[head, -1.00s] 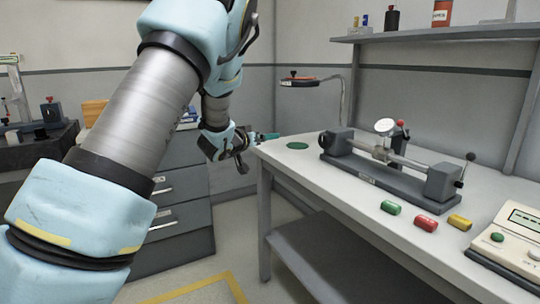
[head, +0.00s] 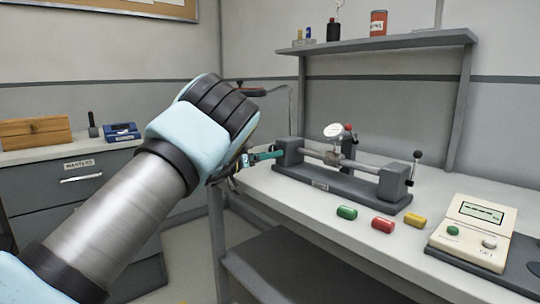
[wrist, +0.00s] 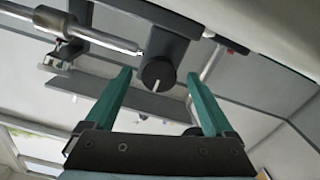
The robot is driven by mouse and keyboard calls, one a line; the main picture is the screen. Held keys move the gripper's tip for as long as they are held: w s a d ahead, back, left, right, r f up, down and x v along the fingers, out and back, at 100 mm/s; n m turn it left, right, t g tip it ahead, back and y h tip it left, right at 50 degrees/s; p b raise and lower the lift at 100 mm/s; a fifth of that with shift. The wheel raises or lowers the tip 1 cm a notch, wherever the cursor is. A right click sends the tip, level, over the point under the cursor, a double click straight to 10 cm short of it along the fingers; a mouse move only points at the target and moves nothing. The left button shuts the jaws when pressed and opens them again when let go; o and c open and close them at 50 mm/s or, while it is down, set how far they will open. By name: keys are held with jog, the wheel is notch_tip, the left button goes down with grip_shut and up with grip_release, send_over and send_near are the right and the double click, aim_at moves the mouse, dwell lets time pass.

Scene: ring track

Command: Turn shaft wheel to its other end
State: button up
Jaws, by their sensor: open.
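The shaft wheel (wrist: 158,73) is a dark round knob with a white line on its face, on the end block of the bench fixture. In the wrist view the line points down the picture. My gripper (wrist: 158,78) is open, with one green finger on each side of the wheel in the picture. The wheel seems to lie just ahead of the fingertips, apart from them. In the head view my gripper (head: 266,155) is at the left end of the fixture (head: 335,186), and the wheel is hidden there. The steel shaft (head: 362,166) runs between two grey blocks.
A dial gauge (head: 333,131) stands over the shaft, and a lever with a black ball (head: 417,155) is at the right end.

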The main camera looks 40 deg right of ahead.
jog(key=shift+s+d, duration=0.1)
jog(key=shift+d, duration=0.75)
jog(key=c, duration=1.4)
